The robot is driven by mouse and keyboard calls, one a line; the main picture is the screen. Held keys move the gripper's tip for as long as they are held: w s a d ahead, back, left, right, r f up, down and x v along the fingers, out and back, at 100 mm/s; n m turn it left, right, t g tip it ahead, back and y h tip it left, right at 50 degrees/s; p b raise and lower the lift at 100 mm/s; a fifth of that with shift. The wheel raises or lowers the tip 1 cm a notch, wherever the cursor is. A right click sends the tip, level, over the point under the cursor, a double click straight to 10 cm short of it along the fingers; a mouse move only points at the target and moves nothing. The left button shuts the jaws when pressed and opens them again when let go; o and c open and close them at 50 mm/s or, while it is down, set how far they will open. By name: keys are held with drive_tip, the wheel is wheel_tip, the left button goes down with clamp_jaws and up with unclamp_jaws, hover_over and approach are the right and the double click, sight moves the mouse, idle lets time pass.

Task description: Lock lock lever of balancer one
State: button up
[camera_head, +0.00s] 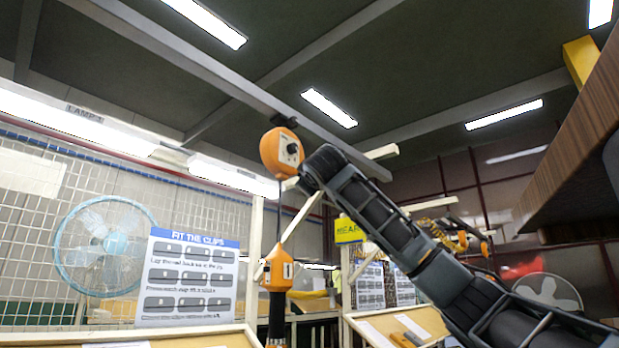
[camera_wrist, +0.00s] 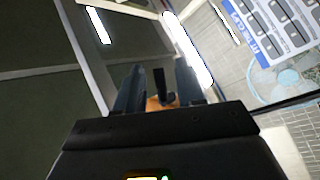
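The orange balancer (camera_head: 281,152) hangs under the ceiling rail, with a dark round knob on its face. A cable runs down from it to an orange hanging unit marked 1 (camera_head: 278,271). My arm reaches up from the lower right, and its end meets the balancer's right side; the fingers cannot be made out there. In the wrist view my gripper (camera_wrist: 159,66) has its two fingers apart. A dark lever (camera_wrist: 159,86) stands between them, with a gap visible on each side. A part of the orange housing (camera_wrist: 153,104) shows behind it, mostly hidden by the gripper body.
The ceiling rail (camera_head: 205,62) runs diagonally above the balancer. A "FIT THE CLIPS" board (camera_head: 189,275) and a blue fan (camera_head: 104,245) are at the left. A wooden-faced overhead structure (camera_head: 575,145) is at the right. The space left of the balancer looks open.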

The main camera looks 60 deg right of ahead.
drive_tip(key=shift+w+d+r, duration=0.2)
drive_tip(key=shift+w+d, duration=0.2)
drive_tip(key=shift+d, duration=0.2)
drive_tip(key=shift+c, duration=0.5)
clamp_jaws()
